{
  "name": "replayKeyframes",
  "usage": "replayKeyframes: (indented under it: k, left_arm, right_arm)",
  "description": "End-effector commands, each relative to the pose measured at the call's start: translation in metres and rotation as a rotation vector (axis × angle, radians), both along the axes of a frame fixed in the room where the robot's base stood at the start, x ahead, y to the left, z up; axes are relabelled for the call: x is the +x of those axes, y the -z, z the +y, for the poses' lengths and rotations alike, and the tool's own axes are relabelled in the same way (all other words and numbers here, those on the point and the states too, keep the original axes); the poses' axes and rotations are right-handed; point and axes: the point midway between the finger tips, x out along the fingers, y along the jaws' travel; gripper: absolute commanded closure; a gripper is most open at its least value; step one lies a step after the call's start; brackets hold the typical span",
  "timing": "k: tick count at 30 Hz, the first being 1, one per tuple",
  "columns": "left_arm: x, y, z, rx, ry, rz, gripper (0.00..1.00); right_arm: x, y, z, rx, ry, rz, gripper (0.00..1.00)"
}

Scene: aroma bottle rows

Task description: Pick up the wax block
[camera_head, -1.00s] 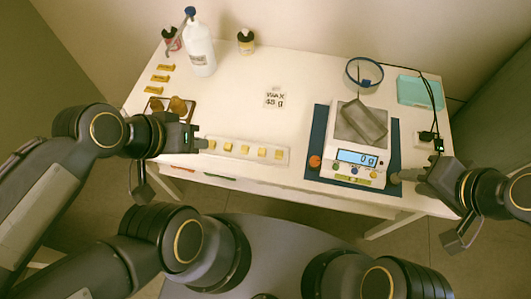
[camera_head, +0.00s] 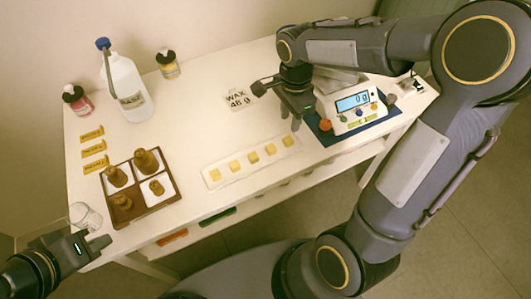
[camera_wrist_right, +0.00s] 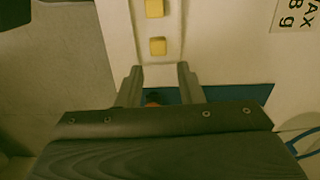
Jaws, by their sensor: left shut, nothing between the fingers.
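Several small yellow wax blocks (camera_head: 254,157) sit in a row on a long white tray (camera_head: 225,182) near the table's front edge. My right gripper (camera_head: 291,119) hangs, fingers down, just behind the right end of this row. In the right wrist view its two fingers are spread with nothing held between them (camera_wrist_right: 159,80). The end wax block (camera_wrist_right: 157,46) lies just beyond the fingertips there, apart from them, and a second block shows above it. My left gripper (camera_head: 103,242) is shut and empty at the lower left, near a clear glass.
The scale (camera_head: 352,103) reads 0 g on a blue mat, partly behind my right arm. An orange-red knob (camera_head: 325,125) is beside it. The table's middle is clear.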

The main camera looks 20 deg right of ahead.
Motion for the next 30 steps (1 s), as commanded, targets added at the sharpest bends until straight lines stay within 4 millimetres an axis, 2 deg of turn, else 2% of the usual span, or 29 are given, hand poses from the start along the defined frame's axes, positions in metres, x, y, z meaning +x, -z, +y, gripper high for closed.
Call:
replayKeyframes:
  k: [11,18,27,28,30]
  left_arm:
    - [0.000,0.006,0.000,0.000,0.000,0.000,1.00]
    - [0.000,0.009,0.000,0.000,0.000,0.000,1.00]
    - [0.000,0.009,0.000,0.000,0.000,0.000,1.00]
    - [0.000,0.009,0.000,0.000,0.000,0.000,1.00]
    - [0.000,0.009,0.000,0.000,0.000,0.000,1.00]
  right_arm:
    - [-0.001,0.040,0.002,-0.004,0.012,0.007,0.66]
    - [-0.003,0.075,0.004,-0.004,0.011,0.007,0.66]
    - [-0.003,0.080,0.004,-0.003,0.012,0.003,0.66]
    - [-0.003,0.080,0.004,-0.003,0.012,0.003,0.68]
    - [-0.003,0.080,0.004,-0.003,0.012,0.003,0.77]
